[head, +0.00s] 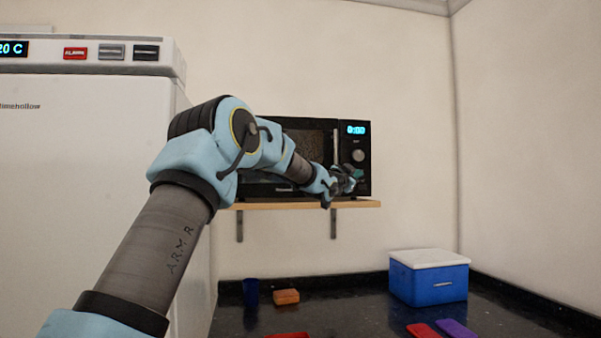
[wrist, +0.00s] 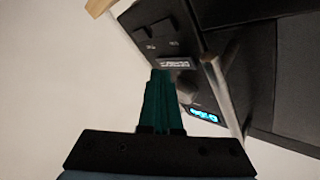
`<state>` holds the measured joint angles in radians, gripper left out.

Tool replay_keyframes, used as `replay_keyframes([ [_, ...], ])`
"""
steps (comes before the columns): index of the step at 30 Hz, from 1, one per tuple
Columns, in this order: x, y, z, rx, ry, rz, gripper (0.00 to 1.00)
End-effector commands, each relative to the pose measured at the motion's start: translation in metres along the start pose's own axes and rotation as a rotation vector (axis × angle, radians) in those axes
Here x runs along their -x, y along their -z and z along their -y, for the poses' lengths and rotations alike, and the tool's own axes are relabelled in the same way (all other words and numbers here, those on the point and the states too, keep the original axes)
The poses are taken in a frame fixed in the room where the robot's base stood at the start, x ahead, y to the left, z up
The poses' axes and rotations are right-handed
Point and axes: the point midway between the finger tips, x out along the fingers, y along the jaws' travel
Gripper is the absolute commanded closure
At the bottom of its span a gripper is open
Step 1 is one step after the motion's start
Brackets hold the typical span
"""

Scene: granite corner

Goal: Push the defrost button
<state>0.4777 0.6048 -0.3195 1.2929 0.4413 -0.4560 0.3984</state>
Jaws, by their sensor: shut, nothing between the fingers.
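A black microwave (head: 364,145) sits on a wall shelf, its blue display (head: 356,129) reading 0:00 above a round knob (head: 358,156). In the wrist view the control panel (wrist: 185,40) appears tilted, with the lit display (wrist: 202,115), a pale-marked button or label (wrist: 174,63) and dark buttons (wrist: 158,28). Their lettering is too small to read surely, so I cannot tell which is defrost. My gripper (head: 350,181) is at the panel's lower part in the head view. Its green fingers (wrist: 161,74) are shut and empty, tips close to the pale-marked control.
The wooden shelf (head: 362,204) lies just under the microwave. The microwave's door handle (wrist: 222,92) stands out beside the panel. A white appliance (head: 70,150) with its own buttons is at left. A blue cooler (head: 428,286) stands on the dark counter below.

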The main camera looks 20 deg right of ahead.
Motion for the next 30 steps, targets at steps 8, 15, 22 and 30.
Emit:
replay_keyframes([
  [8, 0.01, 0.004, -0.009, -0.002, 0.0, -0.002, 1.0],
  [15, 0.024, 0.014, -0.02, -0.001, 0.0, -0.003, 1.0],
  [22, 0.037, 0.024, -0.029, -0.001, 0.0, -0.002, 1.0],
  [30, 0.042, 0.031, -0.031, 0.0, 0.0, 0.0, 1.0],
])
